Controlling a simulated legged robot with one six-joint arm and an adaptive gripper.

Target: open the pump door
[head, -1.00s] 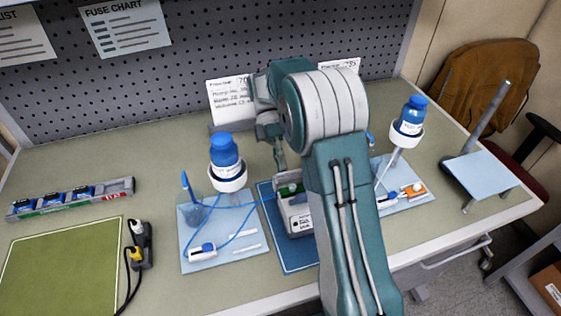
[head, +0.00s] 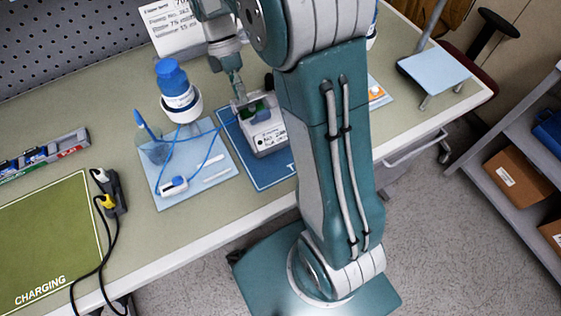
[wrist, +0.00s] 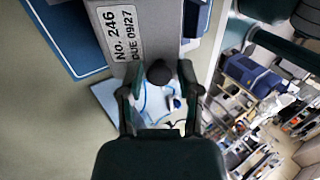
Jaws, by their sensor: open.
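The pump (head: 268,137) is a light grey box with a printed label, standing on a blue mat (head: 262,176) on the bench. In the wrist view its grey side (wrist: 150,18) fills the top, with a label reading "No. 246 DUE 09/27". My gripper (head: 240,98) is at the pump's upper left edge in the head view. In the wrist view its two dark fingers (wrist: 158,80) are apart, with a dark round knob (wrist: 160,73) showing between them. I cannot tell whether the fingers touch the knob. My arm hides the pump's right side in the head view.
A blue-capped bottle (head: 176,90) on a stand and a light blue mat (head: 205,182) with tubing lie left of the pump. A green charging mat (head: 45,235) with black cables is farther left. A light blue platform (head: 434,68) stands at the right.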

